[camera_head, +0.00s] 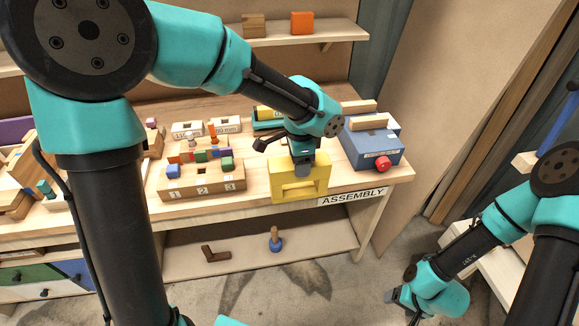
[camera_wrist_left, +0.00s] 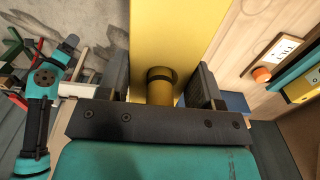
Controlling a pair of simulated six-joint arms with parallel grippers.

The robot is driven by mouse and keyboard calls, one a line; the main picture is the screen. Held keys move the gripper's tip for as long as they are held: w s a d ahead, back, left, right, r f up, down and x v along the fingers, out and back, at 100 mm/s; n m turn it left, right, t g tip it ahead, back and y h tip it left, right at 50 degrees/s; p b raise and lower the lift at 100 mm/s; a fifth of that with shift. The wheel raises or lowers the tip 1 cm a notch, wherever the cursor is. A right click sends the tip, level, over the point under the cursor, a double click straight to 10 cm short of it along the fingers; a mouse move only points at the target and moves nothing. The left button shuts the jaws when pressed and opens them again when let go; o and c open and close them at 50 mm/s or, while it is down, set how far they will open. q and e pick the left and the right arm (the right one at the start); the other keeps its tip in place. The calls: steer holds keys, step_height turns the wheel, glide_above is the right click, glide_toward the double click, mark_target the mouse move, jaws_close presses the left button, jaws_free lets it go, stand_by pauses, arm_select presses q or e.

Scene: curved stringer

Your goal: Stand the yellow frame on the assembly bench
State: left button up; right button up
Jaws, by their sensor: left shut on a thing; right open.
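The yellow frame (camera_head: 316,185) is upright at the front edge of the assembly bench (camera_head: 257,190), just left of the ASSEMBLY label (camera_head: 352,196). My left gripper (camera_head: 303,168) is above it, shut on its upper part. In the left wrist view my left gripper (camera_wrist_left: 160,85) has its two fingers on either side of a round yellow knob on the yellow frame (camera_wrist_left: 165,30). Whether the frame's underside touches the bench cannot be told. My right gripper (camera_head: 402,300) is open and empty, low at the right over the floor.
A blue box with a red knob (camera_head: 382,163) stands right of the frame. A wooden block numbered 1, 2, 3 (camera_head: 202,185) with coloured pegs stands left. A lower shelf (camera_head: 320,245) holds a blue-based peg (camera_head: 275,241) and a dark bracket (camera_head: 215,254).

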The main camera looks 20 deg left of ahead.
arm_select(q)
steer(key=w+a+f, duration=0.1)
steer(key=w+a, duration=0.3)
steer(key=w, duration=1)
steer(key=shift+w+f, duration=0.15)
steer(key=shift+w, duration=0.2)
steer(key=shift+w+a, duration=0.1)
steer(key=shift+a, duration=0.05)
steer(key=shift+w+f, duration=0.15)
steer(key=shift+f, duration=0.8)
steer(key=shift+w+f, duration=0.15)
steer(key=shift+f, duration=0.75)
steer(key=o, duration=1.5)
steer(key=shift+f, duration=0.15)
